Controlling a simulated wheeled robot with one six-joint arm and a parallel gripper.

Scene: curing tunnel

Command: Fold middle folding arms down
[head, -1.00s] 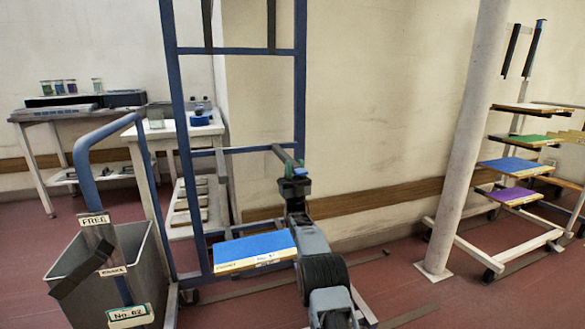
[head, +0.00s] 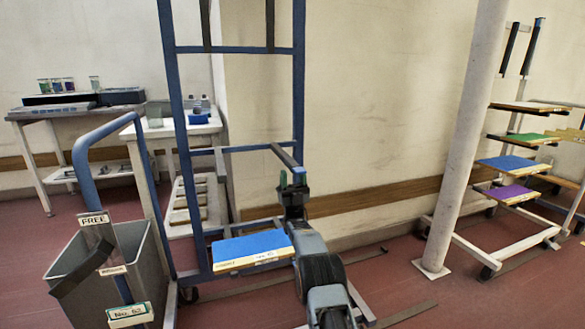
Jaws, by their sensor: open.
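A blue rack (head: 173,120) stands in the middle of the head view. Its two middle folding arms, the left one (head: 220,163) and the right one (head: 284,155), stick out forward from the middle crossbar, roughly level. The upper pair, left (head: 205,25) and right (head: 270,25), stands upright against the frame. My gripper (head: 292,180) is open at the front end of the right middle arm, just below its tip. I cannot tell whether it touches the arm. A blue board (head: 250,246) lies low on the rack, to the left of my arm.
A grey bin (head: 85,285) and a blue handle (head: 82,150) stand at the front left. A white pole (head: 460,140) rises right of the rack, with a second rack (head: 540,240) of coloured boards behind it. Floor between rack and pole is fairly clear.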

